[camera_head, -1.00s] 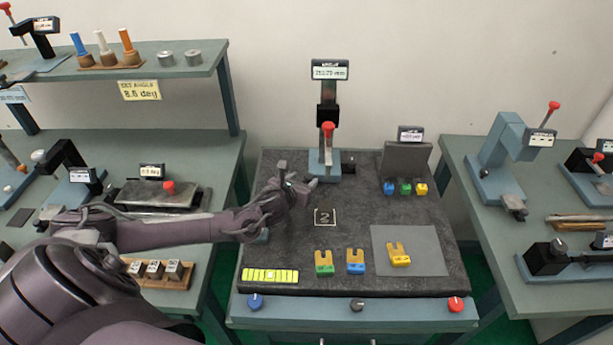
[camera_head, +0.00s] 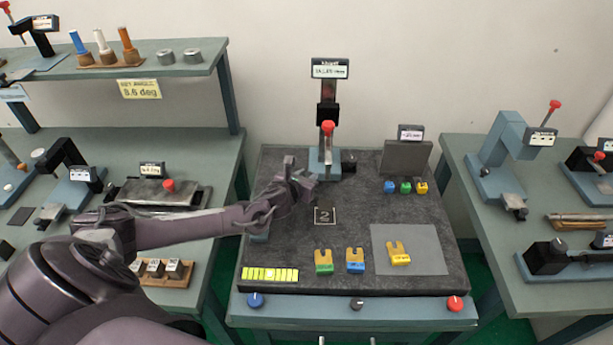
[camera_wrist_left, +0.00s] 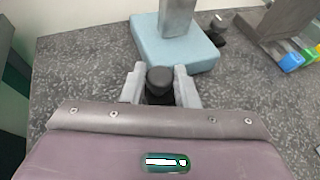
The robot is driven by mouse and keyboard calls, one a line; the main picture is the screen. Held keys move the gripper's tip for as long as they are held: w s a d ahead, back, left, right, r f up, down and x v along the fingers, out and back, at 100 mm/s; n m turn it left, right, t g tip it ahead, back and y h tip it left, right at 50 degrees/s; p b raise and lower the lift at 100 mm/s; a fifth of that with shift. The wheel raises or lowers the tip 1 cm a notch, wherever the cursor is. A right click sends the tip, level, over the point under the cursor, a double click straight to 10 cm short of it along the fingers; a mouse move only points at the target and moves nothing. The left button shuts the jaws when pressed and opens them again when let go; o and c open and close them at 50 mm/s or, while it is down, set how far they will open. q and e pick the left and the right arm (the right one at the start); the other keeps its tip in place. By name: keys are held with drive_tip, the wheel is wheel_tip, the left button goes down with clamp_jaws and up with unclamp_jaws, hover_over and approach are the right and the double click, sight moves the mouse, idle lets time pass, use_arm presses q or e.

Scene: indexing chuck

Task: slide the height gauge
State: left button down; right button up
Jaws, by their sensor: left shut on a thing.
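The height gauge (camera_head: 328,95) stands upright at the back of the dark grey plate. It has a blue base, a dark column, a black slider with a red knob, and a display on top. In the left wrist view its blue base (camera_wrist_left: 174,42) lies just beyond the fingers. My left gripper (camera_head: 308,183) is in front of the base, low over the plate. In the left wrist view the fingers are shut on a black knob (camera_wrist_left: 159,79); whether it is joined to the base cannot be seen. My right gripper is not in view.
A "2" marker (camera_head: 325,216) lies in front of the gauge. Several yellow forked pieces (camera_head: 355,260) lie nearer the front edge. A grey block (camera_head: 407,157) with small coloured pieces stands right of the gauge. Side benches (camera_head: 190,130) hold other gauges. The plate's middle right is clear.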

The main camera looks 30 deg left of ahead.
use_arm(q)
drive_tip(key=shift+a, duration=0.1)
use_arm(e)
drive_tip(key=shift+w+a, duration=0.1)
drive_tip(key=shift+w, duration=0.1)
use_arm(q)
drive_tip(key=s+a, duration=0.2)
drive_tip(key=a, duration=0.1)
drive_tip(key=s+a, duration=0.2)
drive_tip(key=a, duration=0.1)
drive_tip(key=s+a, duration=0.2)
drive_tip(key=a, duration=0.1)
drive_tip(key=shift+s+a+p, duration=0.1)
drive_tip(key=shift+a+p, duration=0.2)
drive_tip(key=shift+a, duration=0.05)
drive_tip(key=shift+s+a, duration=0.1)
drive_tip(key=shift+a, duration=0.25)
drive_tip(key=c, duration=1.1)
unclamp_jaws()
drive_tip(key=shift+s+a, duration=0.1)
drive_tip(key=shift+s, duration=0.05)
drive_tip(key=shift+c, duration=0.2)
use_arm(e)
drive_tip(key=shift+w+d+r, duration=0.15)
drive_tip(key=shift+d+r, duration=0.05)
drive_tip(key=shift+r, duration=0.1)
use_arm(q)
drive_tip(key=shift+s, duration=0.1)
